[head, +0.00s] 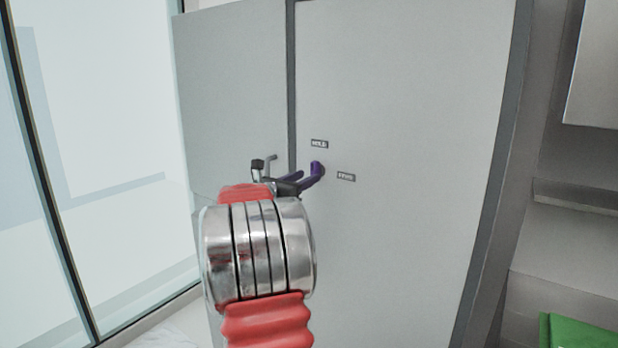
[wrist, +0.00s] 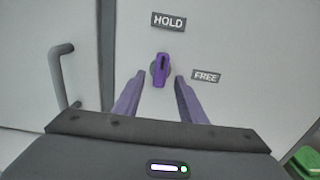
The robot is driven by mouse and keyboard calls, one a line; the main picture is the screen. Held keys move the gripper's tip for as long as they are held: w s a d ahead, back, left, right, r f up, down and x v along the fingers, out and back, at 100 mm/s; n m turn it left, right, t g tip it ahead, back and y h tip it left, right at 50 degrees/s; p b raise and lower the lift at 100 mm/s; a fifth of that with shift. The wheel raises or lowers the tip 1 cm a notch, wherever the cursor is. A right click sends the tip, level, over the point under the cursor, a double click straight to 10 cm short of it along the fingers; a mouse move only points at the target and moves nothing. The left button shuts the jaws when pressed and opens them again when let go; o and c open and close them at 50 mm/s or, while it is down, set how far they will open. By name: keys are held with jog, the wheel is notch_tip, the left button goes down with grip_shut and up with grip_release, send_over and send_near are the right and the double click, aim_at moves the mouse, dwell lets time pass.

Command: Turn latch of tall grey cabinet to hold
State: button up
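The tall grey cabinet (head: 410,110) fills the middle of the head view. Its purple latch (wrist: 161,66) sits on the door and looks roughly upright in the wrist view, with a dark slot in its face. The HOLD label (wrist: 169,20) is above the latch and the FREE label (wrist: 206,76) is to its right. My gripper (wrist: 160,78) is open, with one purple finger on each side of the latch's lower part. I cannot tell whether the fingers touch it. In the head view, my red and silver arm hides part of the gripper, and the latch (head: 317,168) shows beyond it.
A grey bar handle (wrist: 61,76) is on the panel left of the latch. A glass wall (head: 100,130) stands at the left. A green object (head: 575,335) is at the lower right, below a grey shelf (head: 575,195).

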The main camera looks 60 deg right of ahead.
jog(key=w+a, duration=0.1)
jog(key=a, duration=0.9)
jog(key=shift+w+a, duration=0.2)
jog(key=shift+w, duration=0.15)
jog(key=shift+f, duration=0.1)
jog(key=s+a+f+m+y, duration=0.2)
jog(key=f+m, duration=0.2)
jog(key=f, duration=0.2)
jog(key=s+a+f+m+y, duration=0.2)
jog(key=a+f+m+y, duration=0.1)
jog(key=f, duration=0.2)
jog(key=s+a+f+m+y, duration=0.1)
jog(key=a+f+m+y, duration=0.3)
jog(key=a, duration=0.6)
jog(key=s+a+m+t+y, duration=0.1)
jog(key=a+t+y, duration=0.1)
jog(key=a, duration=1.2)
jog(key=s+a+f+m+t+y, duration=0.1)
jog(key=a+m+t+y, duration=0.1)
jog(key=a, duration=1.1)
jog(key=s+a+m+t+y, duration=0.1)
jog(key=a+t+y, duration=0.3)
jog(key=a, duration=1)
jog(key=shift+s+a+f+m+y, duration=0.15)
jog(key=shift+a+m+y, duration=0.2)
jog(key=shift+m, duration=0.35)
